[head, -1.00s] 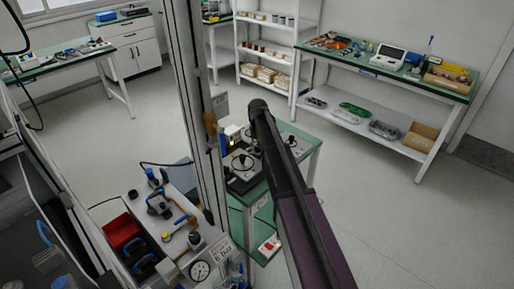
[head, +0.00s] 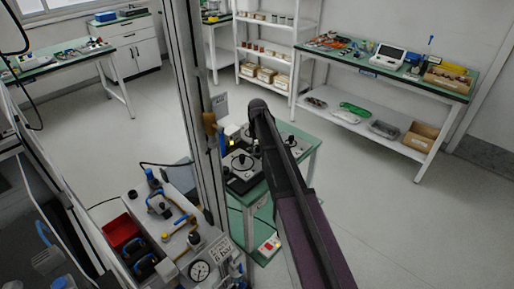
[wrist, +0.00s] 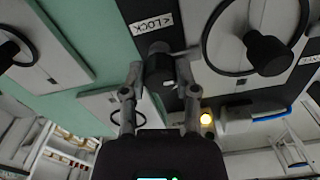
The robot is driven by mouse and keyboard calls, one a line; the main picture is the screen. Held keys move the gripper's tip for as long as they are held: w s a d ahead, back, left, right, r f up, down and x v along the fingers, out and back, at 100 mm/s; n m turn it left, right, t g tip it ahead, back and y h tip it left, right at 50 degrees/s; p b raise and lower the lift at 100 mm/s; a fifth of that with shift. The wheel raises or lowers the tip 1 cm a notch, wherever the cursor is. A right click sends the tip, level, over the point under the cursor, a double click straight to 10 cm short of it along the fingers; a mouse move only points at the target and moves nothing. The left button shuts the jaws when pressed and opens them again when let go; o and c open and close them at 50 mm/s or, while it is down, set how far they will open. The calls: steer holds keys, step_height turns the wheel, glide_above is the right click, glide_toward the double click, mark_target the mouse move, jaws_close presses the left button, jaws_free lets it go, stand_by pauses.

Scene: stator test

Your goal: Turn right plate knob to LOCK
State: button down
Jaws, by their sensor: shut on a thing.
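In the wrist view, a small dark knob (wrist: 160,61) stands beside a white label reading LOCK (wrist: 152,22) with an arrow mark. My gripper (wrist: 161,70) is shut on this knob, one finger on each side of it. A thin lever or pointer sticks out from the knob to the right. In the head view my dark arm covers the gripper and this knob. The plates (head: 242,163) with round dials and black knobs show partly on the green bench (head: 307,158).
Large black knobs with rings stand at the upper right (wrist: 268,52) and left (wrist: 8,50) of the wrist view. A lit yellow lamp (wrist: 206,119) is close to the right finger. A metal post (head: 200,110) stands left of my arm. The floor to the right is clear.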

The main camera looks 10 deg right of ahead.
steer(key=shift+s, duration=0.1)
steer(key=shift+c, duration=1.9)
jaws_free()
steer(key=shift+r, duration=0.1)
